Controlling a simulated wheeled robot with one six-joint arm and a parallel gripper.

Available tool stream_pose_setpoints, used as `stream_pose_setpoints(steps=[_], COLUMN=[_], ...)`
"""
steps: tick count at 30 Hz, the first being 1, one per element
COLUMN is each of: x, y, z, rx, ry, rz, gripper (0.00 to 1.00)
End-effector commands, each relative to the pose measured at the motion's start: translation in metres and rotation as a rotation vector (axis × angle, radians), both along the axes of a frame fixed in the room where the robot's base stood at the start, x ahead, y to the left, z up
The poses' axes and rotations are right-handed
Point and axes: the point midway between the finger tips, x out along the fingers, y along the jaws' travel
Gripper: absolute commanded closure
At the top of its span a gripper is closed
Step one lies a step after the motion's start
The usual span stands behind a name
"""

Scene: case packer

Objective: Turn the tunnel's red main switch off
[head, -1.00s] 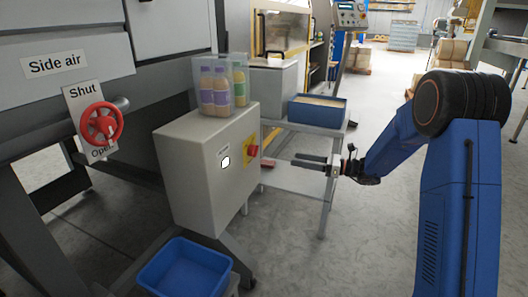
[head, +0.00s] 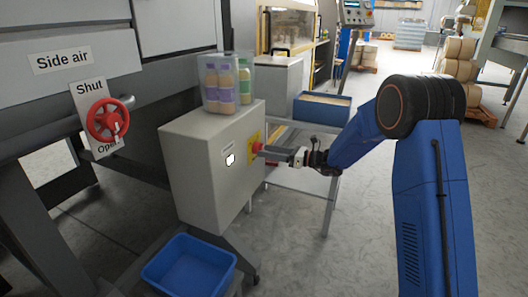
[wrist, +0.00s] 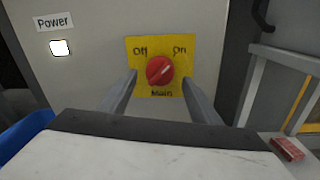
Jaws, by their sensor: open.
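The red main switch (wrist: 160,70) is a round knob on a yellow plate (wrist: 150,90) marked Off at upper left, On at upper right and Main below. Its light grip bar slants toward On. In the head view the switch (head: 257,147) is on the side of the grey cabinet (head: 205,180). My gripper (head: 262,153) is at the switch in the head view. In the wrist view its open fingers (wrist: 160,92) stand left and right of the knob, with gaps to it. A white lit lamp (wrist: 60,48) marked Power is left of the plate.
A clear box of bottles (head: 226,85) stands on the cabinet. A blue bin (head: 190,265) is below it. A red hand wheel (head: 108,120) is at left. A table with a blue tray (head: 322,108) stands behind my gripper.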

Motion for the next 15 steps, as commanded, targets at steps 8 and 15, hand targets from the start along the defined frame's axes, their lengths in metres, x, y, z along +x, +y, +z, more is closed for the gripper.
stream_pose_setpoints(steps=[8,15], x=[0.006,0.006], y=[0.021,0.022], z=[0.000,0.000], rx=[0.000,0.000], ry=[-0.001,-0.001], rz=[0.000,0.000], gripper=[0.42,0.42])
